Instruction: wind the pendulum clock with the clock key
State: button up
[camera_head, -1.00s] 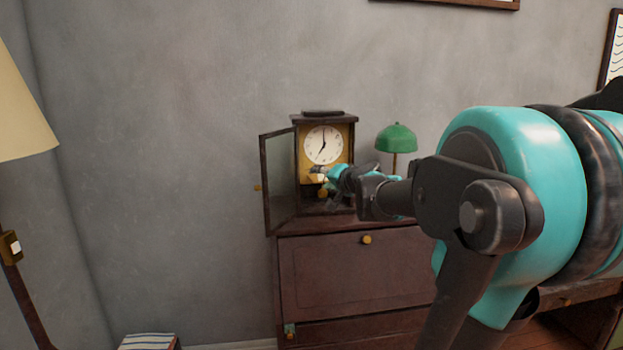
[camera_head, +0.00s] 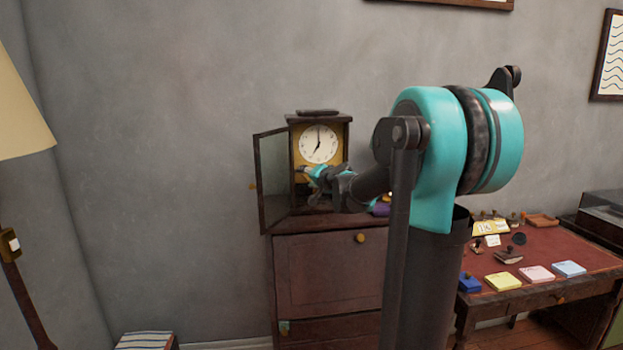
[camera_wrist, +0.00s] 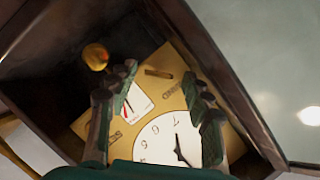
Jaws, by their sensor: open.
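The pendulum clock (camera_head: 319,145) stands on a dark wooden cabinet, its glass door (camera_head: 272,180) swung open to the left. My gripper (camera_head: 310,173) is in front of the clock's lower front, below the white dial. In the wrist view the open fingers of my gripper (camera_wrist: 156,92) show nothing clearly held between them. Beyond them are the clock's dial (camera_wrist: 172,142), a small white plate with a red mark (camera_wrist: 134,102) and the round brass pendulum bob (camera_wrist: 95,57). Small brass fittings sit on the gold face plate. I cannot make out the clock key in either view.
The cabinet (camera_head: 325,275) carries the clock and a purple item (camera_head: 380,209). A red-topped desk (camera_head: 545,250) with stamps and coloured pads stands at the right. A floor lamp (camera_head: 18,120) is at the left. The wall left of the clock is bare.

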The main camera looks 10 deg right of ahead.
jog(key=shift+s, duration=0.1)
jog(key=shift+d, duration=0.1)
grip_shut()
dwell(0.3)
jog(key=m, duration=0.1)
jog(key=m+t+y, duration=0.1)
jog(key=m, duration=0.1)
jog(key=m+y, duration=0.1)
jog(key=m, duration=0.1)
jog(key=shift+d+f+t, duration=0.1)
jog(key=shift+f+t, duration=0.15)
jog(key=shift+t, duration=0.15)
jog(key=c, duration=1.1)
grip_release()
jog(key=m+t, duration=0.1)
jog(key=m, duration=0.4)
jog(key=shift+f+t+y, duration=0.2)
jog(key=shift+t+y, duration=0.1)
jog(key=shift+t, duration=0.1)
jog(key=shift+c, duration=0.2)
jog(key=shift+m, duration=0.3)
grip_shut()
